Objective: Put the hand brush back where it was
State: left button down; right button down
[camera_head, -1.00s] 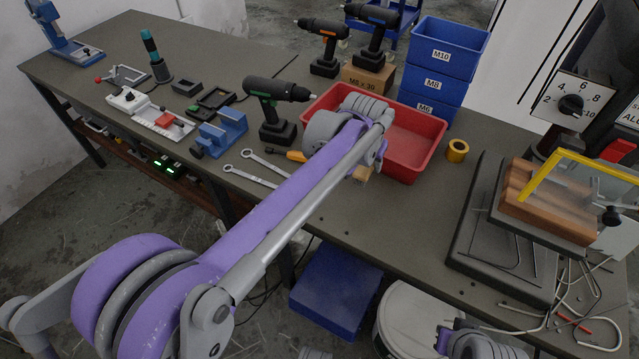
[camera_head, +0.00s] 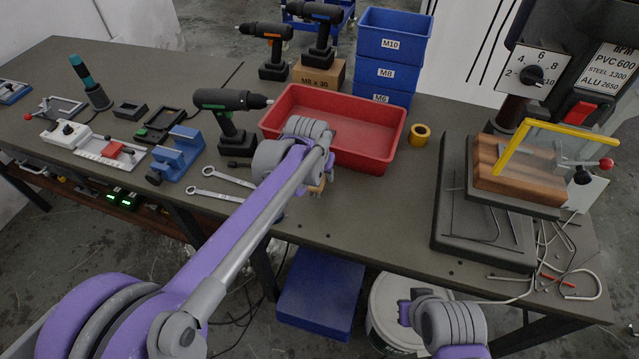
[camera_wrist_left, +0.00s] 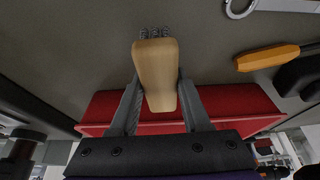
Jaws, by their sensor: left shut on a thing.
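The hand brush (camera_wrist_left: 156,68) has a pale wooden body, with a strip of dark bristles at its far end in the left wrist view. My left gripper (camera_wrist_left: 158,92) is shut on it, one finger on each side. In the head view a small part of the brush (camera_head: 318,186) shows below my left wrist, over the worktable (camera_head: 375,215) in front of the red bin (camera_head: 365,165). The rest is hidden by my arm. I cannot tell whether it touches the table.
Two wrenches (camera_head: 222,180) lie left of the brush. An orange handle (camera_wrist_left: 265,57) lies nearby in the wrist view. A drill (camera_head: 232,120), a blue vise (camera_head: 178,155) and a yellow ring (camera_head: 420,134) stand around. The table front between bin and drill-press base (camera_head: 480,240) is clear.

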pick_arm(q)
jog(key=shift+f+b, duration=0.3)
jog(key=shift+f, duration=1.45)
jog(key=shift+f, duration=0.1)
jog(key=shift+c, duration=1.8)
grip_release()
